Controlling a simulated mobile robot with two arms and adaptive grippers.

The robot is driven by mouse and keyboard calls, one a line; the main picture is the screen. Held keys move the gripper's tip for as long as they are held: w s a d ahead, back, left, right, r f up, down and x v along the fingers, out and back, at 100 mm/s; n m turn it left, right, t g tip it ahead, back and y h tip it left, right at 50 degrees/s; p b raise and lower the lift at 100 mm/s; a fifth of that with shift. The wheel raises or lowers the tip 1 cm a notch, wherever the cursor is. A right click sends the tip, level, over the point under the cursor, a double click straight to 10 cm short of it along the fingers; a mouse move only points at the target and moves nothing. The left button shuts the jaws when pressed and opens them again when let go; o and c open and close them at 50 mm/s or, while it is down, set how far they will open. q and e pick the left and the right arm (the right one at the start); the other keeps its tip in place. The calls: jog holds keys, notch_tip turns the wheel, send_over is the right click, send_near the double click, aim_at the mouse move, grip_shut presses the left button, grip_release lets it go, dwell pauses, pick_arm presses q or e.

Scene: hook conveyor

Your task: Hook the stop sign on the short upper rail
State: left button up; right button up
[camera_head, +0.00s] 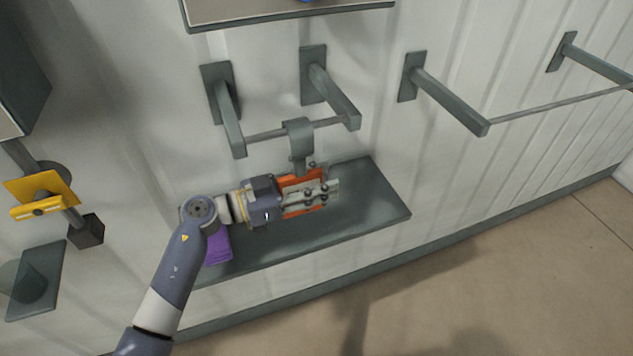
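The stop sign (290,181) shows as an orange-red plate, mostly hidden behind my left gripper (328,190). A wide grey hook (298,131) rises above it and overlaps the short upper rail (265,135). The hook's top looks level with the rail, but I cannot tell whether it bears on it. The rail is a thin bar between two grey wall brackets. My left gripper reaches in from the left, and its fingers look closed on the sign. My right gripper is out of view.
A grey shelf (372,210) juts out below the rail, with a purple object (217,248) at its left, partly behind my arm. A longer rail (560,103) runs to the right. Yellow parts (40,197) hang at the left. A board (280,12) is above.

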pick_arm(q)
grip_shut()
jog(key=shift+o, duration=1)
grip_release()
jog(key=shift+a, duration=0.1)
jog(key=v, duration=1.2)
